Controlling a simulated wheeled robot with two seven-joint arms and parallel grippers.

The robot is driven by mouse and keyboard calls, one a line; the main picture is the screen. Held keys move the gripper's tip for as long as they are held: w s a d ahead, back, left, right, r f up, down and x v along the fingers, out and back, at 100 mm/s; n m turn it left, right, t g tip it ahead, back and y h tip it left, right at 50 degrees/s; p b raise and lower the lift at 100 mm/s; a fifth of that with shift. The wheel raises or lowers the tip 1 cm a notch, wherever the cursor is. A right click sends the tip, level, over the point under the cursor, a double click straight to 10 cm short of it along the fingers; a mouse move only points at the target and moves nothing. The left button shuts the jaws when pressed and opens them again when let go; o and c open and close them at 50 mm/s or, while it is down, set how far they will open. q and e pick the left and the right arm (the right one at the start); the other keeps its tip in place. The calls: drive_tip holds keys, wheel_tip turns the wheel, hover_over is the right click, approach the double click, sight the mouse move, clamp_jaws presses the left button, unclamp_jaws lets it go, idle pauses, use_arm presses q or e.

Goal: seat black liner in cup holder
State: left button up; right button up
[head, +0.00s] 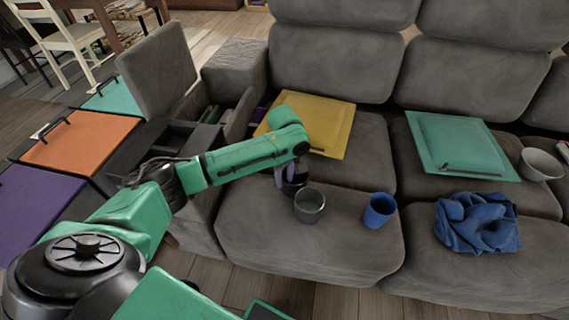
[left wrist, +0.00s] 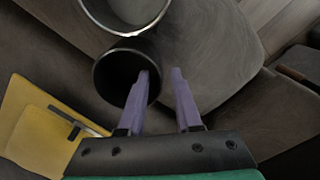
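The black liner (left wrist: 118,76), a dark open cup, stands on the sofa seat. In the head view the black liner (head: 296,186) shows behind a grey metal cup, partly hidden by my left gripper. My left gripper (left wrist: 161,72) points down at it with purple fingers apart. One finger overlaps the liner's mouth and the other is outside its right side; I cannot tell whether they touch it.
The grey metal cup (head: 309,206) stands close to the liner. A blue cup (head: 379,210) and a crumpled blue cloth (head: 476,222) are to the right. A yellow folder-like panel (head: 335,125), a green one (head: 455,140) and a pale bowl (head: 541,164) lie on the seats.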

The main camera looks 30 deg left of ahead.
use_arm(q)
wheel_tip(320, 180, up, 8)
drive_tip(key=shift+p, duration=0.85)
drive_tip(key=shift+o, duration=0.5)
drive_tip(key=shift+r, duration=0.2)
drive_tip(key=shift+r+m, duration=0.25)
drive_tip(key=shift+m, duration=0.55)
wheel_tip(320, 180, up, 6)
drive_tip(key=m+p, duration=0.3)
drive_tip(key=m, duration=3.1)
use_arm(e)
drive_tip(key=s+d+f, duration=0.2)
drive_tip(key=s+f, duration=0.3)
drive_tip(key=s, duration=0.5)
use_arm(q)
wheel_tip(320, 180, down, 15)
drive_tip(key=b, duration=0.3)
drive_tip(key=shift+r, duration=0.2)
drive_tip(key=shift+f, duration=0.15)
clamp_jaws()
use_arm(e)
drive_tip(key=w+a+r, duration=0.1)
drive_tip(key=w+r, duration=0.1)
drive_tip(key=w, duration=0.5)
drive_tip(key=shift+a+r, duration=0.15)
drive_tip(key=shift+r, duration=0.1)
